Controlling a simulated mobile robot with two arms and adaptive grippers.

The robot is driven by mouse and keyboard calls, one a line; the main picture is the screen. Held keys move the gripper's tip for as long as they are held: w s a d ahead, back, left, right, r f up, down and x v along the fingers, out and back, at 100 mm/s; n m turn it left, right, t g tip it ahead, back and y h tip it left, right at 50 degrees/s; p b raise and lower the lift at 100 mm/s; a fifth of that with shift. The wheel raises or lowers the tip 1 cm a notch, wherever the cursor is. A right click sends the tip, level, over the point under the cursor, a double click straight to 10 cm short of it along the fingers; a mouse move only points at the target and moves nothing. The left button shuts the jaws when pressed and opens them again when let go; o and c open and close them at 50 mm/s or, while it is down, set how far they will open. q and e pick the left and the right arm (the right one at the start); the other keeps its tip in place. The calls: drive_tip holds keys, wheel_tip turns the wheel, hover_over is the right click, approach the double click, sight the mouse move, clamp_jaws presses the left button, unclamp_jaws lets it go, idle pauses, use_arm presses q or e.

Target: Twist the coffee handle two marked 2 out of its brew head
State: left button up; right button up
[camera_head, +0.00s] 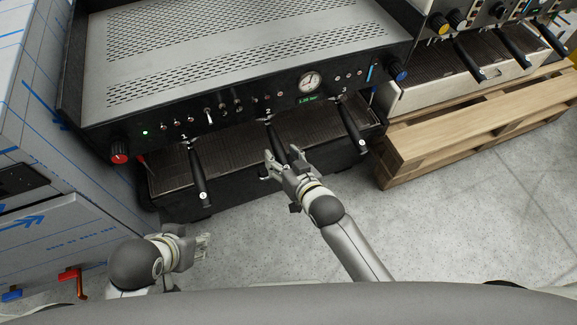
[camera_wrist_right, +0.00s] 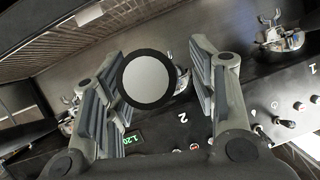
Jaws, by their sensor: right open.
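Coffee handle two (camera_head: 275,138) is a black handle under the machine's front panel, below the mark 2, pointing out and down. My right gripper (camera_head: 281,155) is open at its outer end, with one finger on each side. In the right wrist view the handle's round grey end with a black rim (camera_wrist_right: 147,78) sits between the open fingers of the right gripper (camera_wrist_right: 157,58). Contact cannot be told. The brew head of handle two is largely hidden behind the handle's end in the wrist view. My left gripper (camera_head: 201,245) hangs low at the left, empty; its opening is unclear.
Handle one (camera_head: 197,175) and handle three (camera_head: 350,124) stick out on either side. The drip tray (camera_head: 230,147) lies under the handles. A wooden pallet (camera_head: 470,115) with a second machine stands at right. The floor in front is clear.

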drive_tip(key=shift+w+a+f, duration=0.1)
drive_tip(key=shift+w, duration=0.05)
drive_tip(key=shift+c, duration=0.2)
clamp_jaws()
idle(0.7)
drive_tip(key=shift+r, duration=0.2)
